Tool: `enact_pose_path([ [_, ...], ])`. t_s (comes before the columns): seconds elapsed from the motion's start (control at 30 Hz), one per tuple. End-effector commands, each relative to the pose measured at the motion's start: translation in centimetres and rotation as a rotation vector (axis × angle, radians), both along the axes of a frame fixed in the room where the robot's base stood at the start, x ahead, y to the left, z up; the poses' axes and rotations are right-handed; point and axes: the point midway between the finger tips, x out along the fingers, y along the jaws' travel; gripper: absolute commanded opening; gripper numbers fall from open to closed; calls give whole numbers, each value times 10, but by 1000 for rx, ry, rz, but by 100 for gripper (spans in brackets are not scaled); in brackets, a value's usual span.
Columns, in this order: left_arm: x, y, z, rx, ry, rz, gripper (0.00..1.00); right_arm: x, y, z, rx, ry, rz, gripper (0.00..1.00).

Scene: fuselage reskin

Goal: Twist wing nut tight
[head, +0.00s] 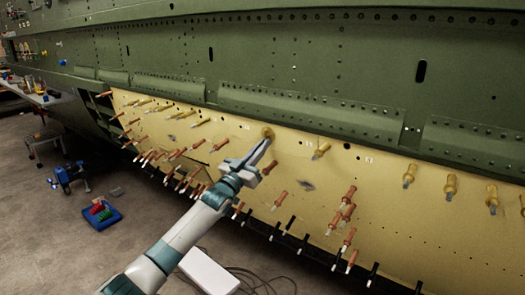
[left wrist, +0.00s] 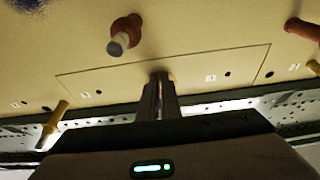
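A yellow wing nut fastener (head: 268,131) stands on the cream skin panel (head: 240,126), near its upper edge below the green fuselage. My left gripper (head: 263,146) reaches up to it from the lower left, its fingertips at the fastener. In the left wrist view the fingers (left wrist: 158,95) are close together around a narrow brownish end (left wrist: 161,76) against the panel. The fingers hide most of the fastener, and I cannot tell how tightly it sits. My right gripper is not in view.
Several yellow fasteners (head: 320,151) line the panel's upper part, and copper-coloured ones (head: 279,199) stick out lower down. In the left wrist view, a copper one (left wrist: 124,35) stands close to the fingers. A white box (head: 208,271) and cables lie on the floor; a blue tray (head: 102,215) lies left.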

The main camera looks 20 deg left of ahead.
Motion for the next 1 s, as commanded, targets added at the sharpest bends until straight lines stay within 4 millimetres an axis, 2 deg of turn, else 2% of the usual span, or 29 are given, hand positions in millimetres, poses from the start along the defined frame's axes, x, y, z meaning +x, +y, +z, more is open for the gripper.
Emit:
enact_pose_path([
  [0.03, 0, 3, 5, 5, -9, 5, 0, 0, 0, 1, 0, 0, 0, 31],
  [0.43, 0, 3, 6, 10, -12, 6, 0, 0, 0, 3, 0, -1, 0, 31],
  [0.5, 0, 3, 6, 9, -12, 5, 21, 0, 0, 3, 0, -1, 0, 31],
  [0.53, 0, 3, 6, 9, -12, 5, 26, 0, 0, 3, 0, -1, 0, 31],
  [1.0, -4, 2, -1, 10, -6, 3, 26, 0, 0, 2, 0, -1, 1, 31],
])
